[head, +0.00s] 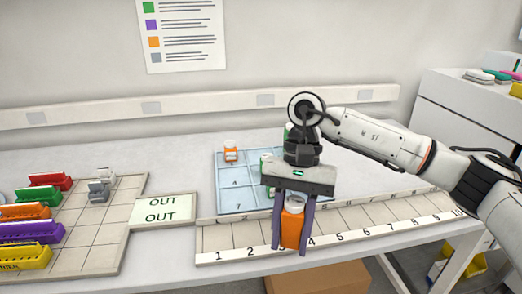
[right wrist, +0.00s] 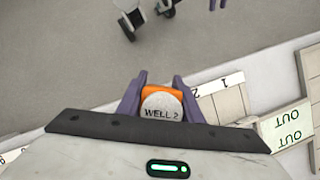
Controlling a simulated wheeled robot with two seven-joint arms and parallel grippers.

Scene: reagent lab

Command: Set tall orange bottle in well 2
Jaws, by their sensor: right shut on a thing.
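An orange bottle (head: 291,229) with a white cap is held upright between the purple fingers of my right gripper (head: 290,249). In the right wrist view its cap (right wrist: 161,106) reads "WELL 2". The numbered row of wells (head: 213,238) runs along the front of the table. The "2" (head: 251,250) shows just left of the gripper and the "4" just right of it. The "3" is hidden behind the gripper and bottle. I cannot tell whether the bottle's base touches the row. My left gripper is not in view.
A blue tray (head: 228,192) behind the row holds a small orange bottle (head: 231,152) and green-and-white bottles partly hidden by my gripper. An "OUT" card (head: 162,210) lies to the left, beside a tiled board with coloured racks (head: 35,232). Wells 5 to 10 look empty.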

